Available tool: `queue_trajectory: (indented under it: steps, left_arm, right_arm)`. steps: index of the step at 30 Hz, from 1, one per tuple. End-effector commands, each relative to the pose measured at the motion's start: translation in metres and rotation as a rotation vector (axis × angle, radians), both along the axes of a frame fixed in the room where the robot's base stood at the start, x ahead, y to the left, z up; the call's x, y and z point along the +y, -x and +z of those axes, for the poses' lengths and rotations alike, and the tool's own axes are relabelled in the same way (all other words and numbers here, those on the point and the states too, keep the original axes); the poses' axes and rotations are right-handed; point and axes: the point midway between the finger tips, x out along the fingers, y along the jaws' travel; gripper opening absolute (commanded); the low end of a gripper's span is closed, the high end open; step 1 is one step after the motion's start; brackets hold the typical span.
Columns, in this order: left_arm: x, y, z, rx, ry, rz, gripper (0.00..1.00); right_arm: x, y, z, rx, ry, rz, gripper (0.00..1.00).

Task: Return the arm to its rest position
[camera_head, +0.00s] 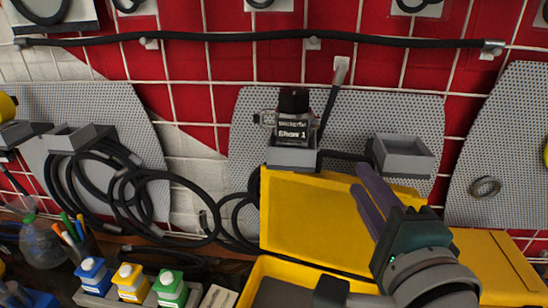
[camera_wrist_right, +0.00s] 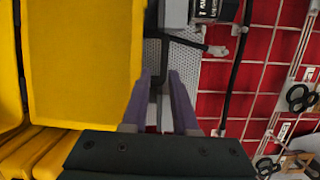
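My right gripper (camera_head: 364,178) reaches in from the lower right in the head view, in front of the raised yellow case lid (camera_head: 312,215). Its two purple fingers point up and left. In the right wrist view the gripper (camera_wrist_right: 160,75) shows a gap between the fingers with nothing held in it. A black device with a white label (camera_head: 293,122) sits upright in a grey holder on the perforated panel, up and left of the gripper and apart from it. My left gripper is not in view.
An empty grey bin (camera_head: 402,157) is on the panel just above the right fingers. Coiled black hoses (camera_head: 122,190) hang at left. Blue, yellow and green-topped bottles (camera_head: 131,282) and a pen cup (camera_head: 76,244) stand at lower left. A long hose (camera_head: 250,36) spans the red wall.

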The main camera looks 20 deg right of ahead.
Motion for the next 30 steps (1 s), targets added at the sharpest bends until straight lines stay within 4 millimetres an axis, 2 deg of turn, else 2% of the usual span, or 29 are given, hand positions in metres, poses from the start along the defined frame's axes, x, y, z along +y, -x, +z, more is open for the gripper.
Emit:
queue_trajectory:
  steps: [5,20,23,26,28,30]
  left_arm:
    - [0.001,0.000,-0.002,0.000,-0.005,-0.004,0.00]
    - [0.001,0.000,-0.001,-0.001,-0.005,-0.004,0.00]
    - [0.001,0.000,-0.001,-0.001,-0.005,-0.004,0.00]
    - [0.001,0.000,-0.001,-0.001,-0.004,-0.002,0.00]
    - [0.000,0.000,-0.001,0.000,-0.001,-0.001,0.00]
    - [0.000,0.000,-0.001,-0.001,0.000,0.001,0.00]
  right_arm:
    - [0.003,0.008,0.001,0.000,0.000,-0.001,0.27]
    - [0.007,0.006,0.002,0.005,0.016,0.024,0.27]
    - [0.026,0.000,0.008,0.036,0.096,0.136,0.27]
    - [0.064,-0.003,0.011,0.112,0.270,0.352,0.27]
    - [0.093,0.003,0.006,0.192,0.438,0.530,0.27]
    - [0.116,0.018,-0.005,0.293,0.616,0.708,0.27]
